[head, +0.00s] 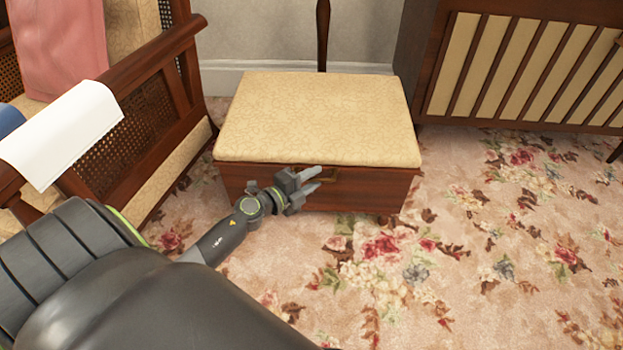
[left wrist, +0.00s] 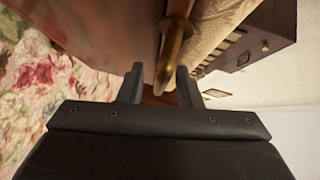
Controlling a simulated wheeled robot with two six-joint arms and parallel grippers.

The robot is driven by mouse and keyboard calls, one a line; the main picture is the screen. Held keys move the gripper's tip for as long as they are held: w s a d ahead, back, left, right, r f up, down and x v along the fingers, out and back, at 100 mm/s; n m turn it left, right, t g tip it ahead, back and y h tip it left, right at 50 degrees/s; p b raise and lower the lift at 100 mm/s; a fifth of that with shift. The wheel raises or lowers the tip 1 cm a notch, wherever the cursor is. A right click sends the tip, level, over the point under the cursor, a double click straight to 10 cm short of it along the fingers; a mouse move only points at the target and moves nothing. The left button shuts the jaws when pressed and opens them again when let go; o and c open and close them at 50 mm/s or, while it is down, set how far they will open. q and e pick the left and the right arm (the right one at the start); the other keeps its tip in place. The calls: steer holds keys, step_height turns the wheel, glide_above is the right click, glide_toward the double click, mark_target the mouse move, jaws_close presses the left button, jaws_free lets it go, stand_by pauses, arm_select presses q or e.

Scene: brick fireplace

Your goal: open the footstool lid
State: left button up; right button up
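The footstool (head: 315,180) is a dark wooden box with a cream patterned padded lid (head: 318,115), which lies flat and shut on it. A small brass handle (head: 328,174) shows on its front, just below the lid edge. My left gripper (head: 318,179) is at the front of the footstool, by the handle. In the left wrist view the two fingers (left wrist: 160,85) are apart, with the brass handle (left wrist: 172,48) beyond and between their tips. I cannot tell whether they touch it. My right gripper is not in view.
A wooden armchair (head: 150,110) with cane sides stands close on the left, a white cloth (head: 65,135) over its arm. A slatted wooden cabinet (head: 520,65) stands at the back right. A wall (head: 255,35) is behind the footstool. The floral carpet (head: 480,260) at the right is clear.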

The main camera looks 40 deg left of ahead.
arm_select(q)
jaws_close()
steer(key=shift+r+p, duration=0.35)
steer(key=shift+p, duration=0.2)
